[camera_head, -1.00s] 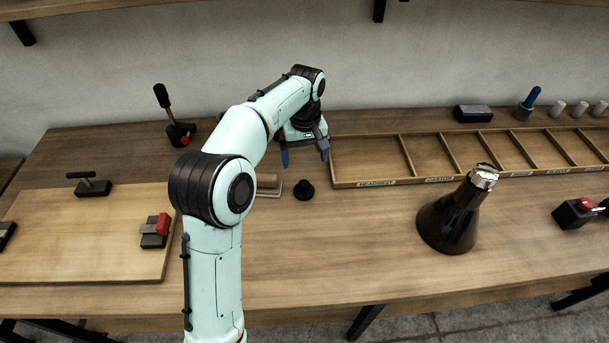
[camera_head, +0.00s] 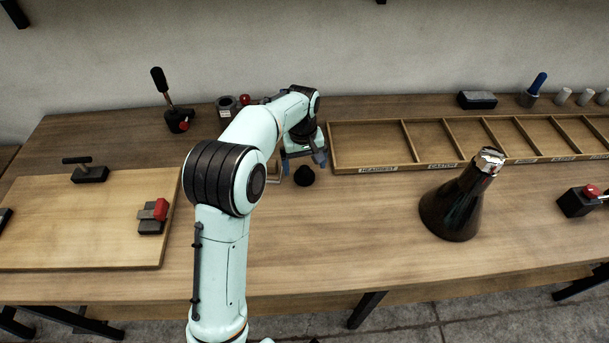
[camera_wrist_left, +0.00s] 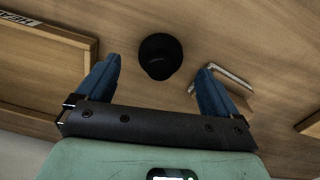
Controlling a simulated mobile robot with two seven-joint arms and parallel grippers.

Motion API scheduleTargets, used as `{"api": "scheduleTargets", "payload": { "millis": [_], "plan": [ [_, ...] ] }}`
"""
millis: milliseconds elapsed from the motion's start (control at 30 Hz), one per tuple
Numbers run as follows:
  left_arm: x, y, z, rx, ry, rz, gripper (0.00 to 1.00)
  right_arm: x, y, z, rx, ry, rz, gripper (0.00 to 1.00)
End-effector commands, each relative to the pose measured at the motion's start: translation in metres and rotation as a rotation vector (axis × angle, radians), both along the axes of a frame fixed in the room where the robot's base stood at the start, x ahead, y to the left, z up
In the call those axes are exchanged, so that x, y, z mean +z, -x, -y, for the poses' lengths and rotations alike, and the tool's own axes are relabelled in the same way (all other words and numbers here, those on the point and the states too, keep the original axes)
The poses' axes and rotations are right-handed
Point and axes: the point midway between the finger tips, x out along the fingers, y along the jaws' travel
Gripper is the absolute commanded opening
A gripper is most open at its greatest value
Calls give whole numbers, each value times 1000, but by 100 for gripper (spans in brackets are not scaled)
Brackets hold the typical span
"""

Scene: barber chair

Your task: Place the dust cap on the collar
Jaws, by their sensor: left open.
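The dust cap appears to be the small black round piece (camera_head: 304,176) on the table, just in front of my left gripper (camera_head: 303,161). In the left wrist view the black cap (camera_wrist_left: 160,56) lies ahead of and between the open blue fingers (camera_wrist_left: 160,70), touching neither as far as I can tell. My left gripper is open and empty. A black cone-shaped body (camera_head: 451,211) stands to the right, with a chrome top (camera_head: 489,160) that may be the collar. My right gripper is not in view.
A wooden compartment tray (camera_head: 378,168) lies right of the gripper. A wooden board (camera_head: 90,220) with clamps lies left. The front middle table is clear.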

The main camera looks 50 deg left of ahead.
Motion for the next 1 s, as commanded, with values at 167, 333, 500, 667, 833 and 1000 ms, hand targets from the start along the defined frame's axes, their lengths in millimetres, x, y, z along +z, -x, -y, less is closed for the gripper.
{"api": "scheduleTargets", "payload": {
  "millis": [167,333,500,667,833,1000],
  "plan": [
    [-28,0,-2,1,1,-3,94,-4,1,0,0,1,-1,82],
    [-34,-1,-2,1,-1,0,94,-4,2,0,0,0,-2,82],
    [-33,-1,-2,1,0,1,88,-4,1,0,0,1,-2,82],
    [-33,-1,-2,1,0,1,36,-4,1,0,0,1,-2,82],
    [-33,-1,-2,1,0,1,29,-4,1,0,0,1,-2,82],
    [-33,-1,-2,1,0,1,29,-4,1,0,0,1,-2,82]
  ]
}}
